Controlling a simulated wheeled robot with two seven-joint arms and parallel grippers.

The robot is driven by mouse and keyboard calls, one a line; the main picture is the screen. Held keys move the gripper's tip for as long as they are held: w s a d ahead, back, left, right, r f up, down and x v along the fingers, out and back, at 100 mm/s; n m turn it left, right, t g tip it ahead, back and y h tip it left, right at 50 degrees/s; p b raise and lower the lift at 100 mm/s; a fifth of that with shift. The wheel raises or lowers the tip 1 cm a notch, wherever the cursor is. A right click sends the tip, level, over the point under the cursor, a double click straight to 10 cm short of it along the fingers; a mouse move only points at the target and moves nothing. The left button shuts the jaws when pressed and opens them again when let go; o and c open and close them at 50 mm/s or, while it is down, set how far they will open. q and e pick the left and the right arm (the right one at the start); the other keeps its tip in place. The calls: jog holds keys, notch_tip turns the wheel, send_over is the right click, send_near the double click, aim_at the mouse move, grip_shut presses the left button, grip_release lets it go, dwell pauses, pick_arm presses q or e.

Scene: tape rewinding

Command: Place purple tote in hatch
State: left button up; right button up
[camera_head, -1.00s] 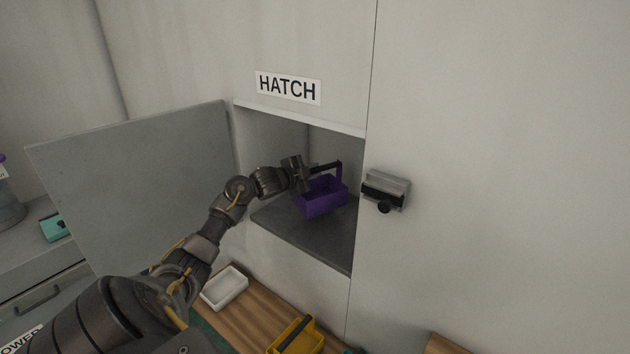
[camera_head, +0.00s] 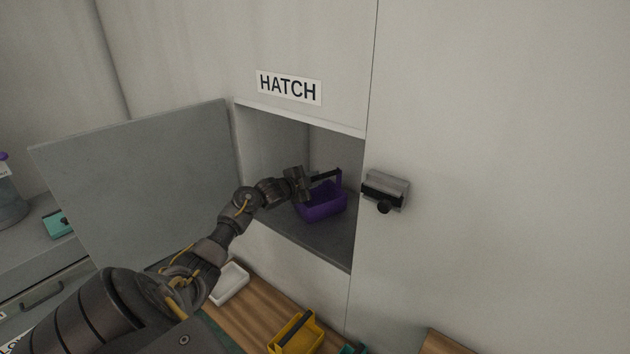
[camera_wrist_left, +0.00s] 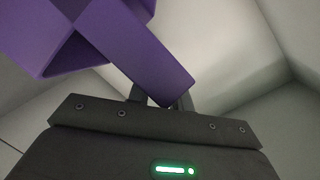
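The purple tote (camera_head: 322,204) is inside the open hatch, upright, low over the dark hatch floor (camera_head: 335,243). I cannot tell whether its base touches that floor. My left gripper (camera_head: 311,180) reaches in from the left and is shut on the tote's raised handle. In the left wrist view, the purple tote (camera_wrist_left: 135,45) fills the upper left, and its handle part runs down to the gripper fingers (camera_wrist_left: 160,98), which are partly hidden. My right gripper is not in view.
The hatch door (camera_head: 140,185) stands open to the left. A latch (camera_head: 385,190) sits on the wall right of the opening. Below are a white tray (camera_head: 230,283) and a yellow tote (camera_head: 296,335) on a wooden surface (camera_head: 255,310). The hatch floor around the tote looks clear.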

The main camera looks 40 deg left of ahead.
pick_arm(q)
jog(key=o, duration=0.3)
jog(key=shift+o, duration=0.2)
jog(key=shift+r, duration=0.1)
jog(key=b+v, duration=0.2)
jog(key=v, duration=1)
